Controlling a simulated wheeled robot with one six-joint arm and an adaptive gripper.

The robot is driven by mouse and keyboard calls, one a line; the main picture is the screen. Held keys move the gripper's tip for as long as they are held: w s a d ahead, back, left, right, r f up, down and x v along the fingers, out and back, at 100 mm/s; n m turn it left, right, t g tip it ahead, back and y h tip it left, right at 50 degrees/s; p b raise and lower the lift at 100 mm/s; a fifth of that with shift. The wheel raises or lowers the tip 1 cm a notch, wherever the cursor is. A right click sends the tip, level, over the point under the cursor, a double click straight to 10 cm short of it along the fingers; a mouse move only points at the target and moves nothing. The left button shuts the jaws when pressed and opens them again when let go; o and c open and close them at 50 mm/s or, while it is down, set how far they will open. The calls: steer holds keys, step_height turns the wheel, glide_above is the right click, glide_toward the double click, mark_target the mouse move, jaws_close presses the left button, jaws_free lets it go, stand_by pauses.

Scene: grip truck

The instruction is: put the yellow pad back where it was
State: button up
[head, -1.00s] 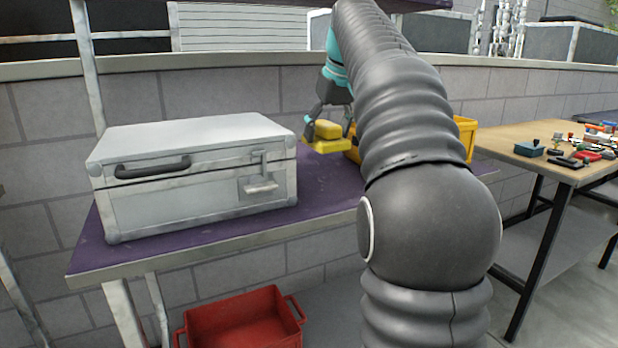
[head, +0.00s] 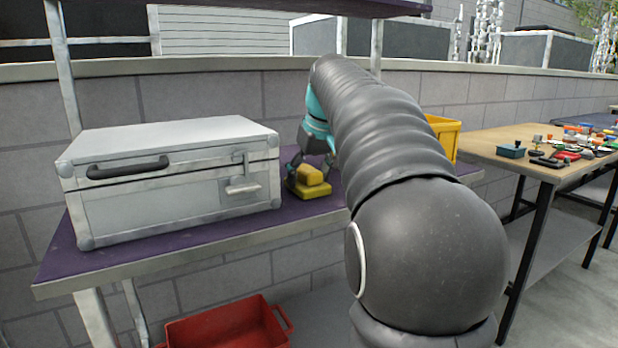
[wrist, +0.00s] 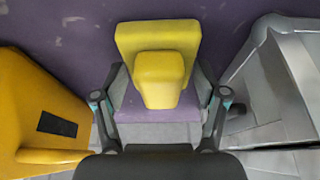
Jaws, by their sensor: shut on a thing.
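The yellow pad (head: 313,174) is a flat yellow plate with a smaller raised block on it. It is at the purple tabletop (head: 300,220), just right of the silver case (head: 180,190). My gripper (head: 312,166) is shut on the yellow pad, partly hidden behind my arm in the head view. In the wrist view the pad (wrist: 158,38) sits between the two fingers (wrist: 160,95), over the purple top. I cannot tell whether the pad touches the tabletop.
A yellow bin (head: 446,136) stands on the purple table to the right, mostly behind my arm. A red crate (head: 225,325) is below the table. A wooden table (head: 490,148) with several small items stands at the right.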

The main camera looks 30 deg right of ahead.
steer(key=shift+f, duration=0.1)
steer(key=o, duration=1.1)
steer(key=p+v, duration=0.2)
steer(key=v, duration=1)
steer(key=shift+w, duration=0.1)
